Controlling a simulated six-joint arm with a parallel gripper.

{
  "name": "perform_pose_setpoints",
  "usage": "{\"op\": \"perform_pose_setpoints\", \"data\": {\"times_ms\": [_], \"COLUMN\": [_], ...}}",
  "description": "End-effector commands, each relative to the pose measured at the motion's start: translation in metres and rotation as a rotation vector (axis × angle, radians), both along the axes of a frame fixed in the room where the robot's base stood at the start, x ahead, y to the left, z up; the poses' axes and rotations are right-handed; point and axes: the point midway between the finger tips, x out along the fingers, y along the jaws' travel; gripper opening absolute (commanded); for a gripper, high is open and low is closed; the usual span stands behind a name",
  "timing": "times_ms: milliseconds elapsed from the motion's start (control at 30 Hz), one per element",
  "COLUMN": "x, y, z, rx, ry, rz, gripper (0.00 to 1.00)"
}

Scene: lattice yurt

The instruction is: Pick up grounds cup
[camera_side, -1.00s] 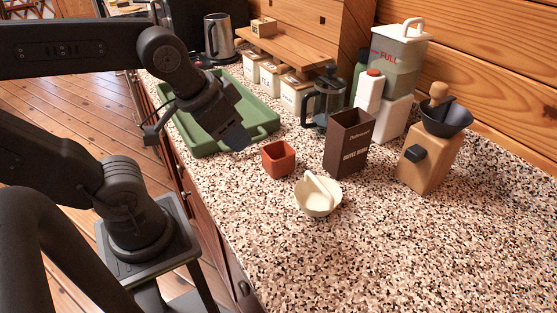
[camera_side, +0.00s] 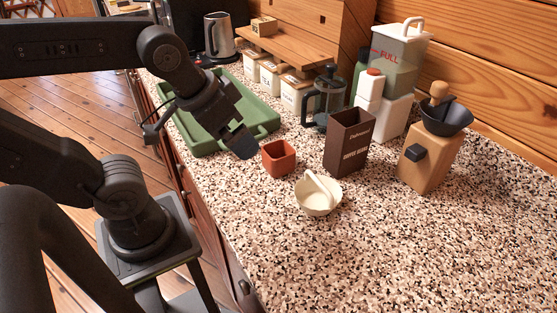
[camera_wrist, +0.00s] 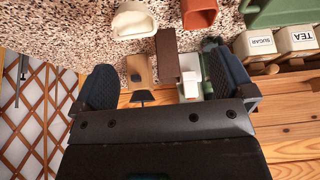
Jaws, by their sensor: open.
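Two small cups stand on the speckled counter, and I cannot tell for sure which is the grounds cup. One is a square terracotta cup (camera_side: 279,159), open at the top; it also shows at the top edge of the wrist view (camera_wrist: 199,14). The other is a round cream cup (camera_side: 318,199) with an arched band over it, seen in the wrist view (camera_wrist: 133,22) left of the terracotta one. My gripper (camera_side: 243,143) is open and empty, just left of the terracotta cup in the side view. Its two dark fingers show apart in the wrist view (camera_wrist: 163,82).
A brown coffee box (camera_side: 349,143) and a wooden grinder (camera_side: 428,165) stand to the right of the cups. A green tray (camera_side: 262,127) lies behind my gripper. A French press (camera_side: 327,103) and canisters stand farther back. The front right counter is clear.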

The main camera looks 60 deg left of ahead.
Motion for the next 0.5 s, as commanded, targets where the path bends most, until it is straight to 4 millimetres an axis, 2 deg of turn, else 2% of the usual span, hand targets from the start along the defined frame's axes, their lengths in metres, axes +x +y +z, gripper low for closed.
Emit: {"op": "perform_pose_setpoints", "data": {"times_ms": [133,233,367,500], "x": [0.004,0.016,0.045,0.081], "y": [0.002,0.009,0.026,0.055], "z": [0.001,0.003,0.004,0.000], "rx": [-0.018,-0.079,-0.217,-0.383], "ry": [0.018,0.079,0.216,0.378], "rz": [0.037,0.152,0.425,0.770], "gripper": [1.00,1.00,1.00,1.00]}}
